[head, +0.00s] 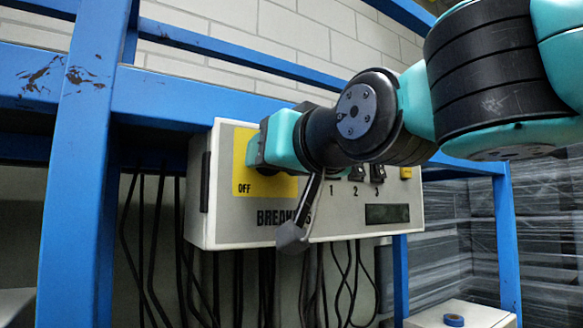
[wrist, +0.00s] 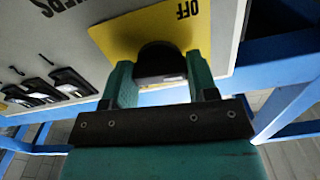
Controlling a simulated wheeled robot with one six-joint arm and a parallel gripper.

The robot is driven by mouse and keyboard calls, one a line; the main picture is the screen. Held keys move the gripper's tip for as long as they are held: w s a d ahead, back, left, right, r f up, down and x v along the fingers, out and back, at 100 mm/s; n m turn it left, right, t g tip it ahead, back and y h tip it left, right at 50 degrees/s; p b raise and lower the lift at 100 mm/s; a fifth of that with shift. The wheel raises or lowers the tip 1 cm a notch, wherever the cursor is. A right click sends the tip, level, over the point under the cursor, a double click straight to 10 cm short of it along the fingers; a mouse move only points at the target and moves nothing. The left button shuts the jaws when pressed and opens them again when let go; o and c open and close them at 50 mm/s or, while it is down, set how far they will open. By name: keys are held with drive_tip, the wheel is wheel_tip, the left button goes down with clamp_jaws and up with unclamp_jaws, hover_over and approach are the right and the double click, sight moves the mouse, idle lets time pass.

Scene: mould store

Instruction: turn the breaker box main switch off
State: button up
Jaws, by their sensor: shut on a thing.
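The breaker box (head: 345,228) is a pale grey case on a blue frame. It also fills the upper left of the wrist view (wrist: 50,32). Its yellow plate (head: 246,182) reads OFF at the lower left; the wrist view shows this plate (wrist: 125,38) upside down. The main switch (wrist: 160,58) is a black knob on the plate, mostly hidden by my gripper in the head view. My gripper (head: 262,150) is at the plate, its two teal fingers on either side of the knob and shut on it. The knob's pointing direction cannot be told.
Small numbered breaker switches (head: 357,173) sit right of the plate, close to my wrist. A blue post (head: 75,150) stands to the left. Dark cables (head: 340,285) hang below the box. A pale box with a blue roll (head: 453,320) is at the lower right.

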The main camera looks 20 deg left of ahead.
drive_tip(key=shift+f+n, duration=0.1)
drive_tip(key=shift+n, duration=0.5)
drive_tip(key=o, duration=0.9)
drive_tip(key=shift+o, duration=0.2)
drive_tip(key=shift+d+b, duration=0.1)
drive_tip(key=shift+b, duration=0.2)
drive_tip(key=b+v, duration=1.2)
drive_tip(key=v, duration=0.5)
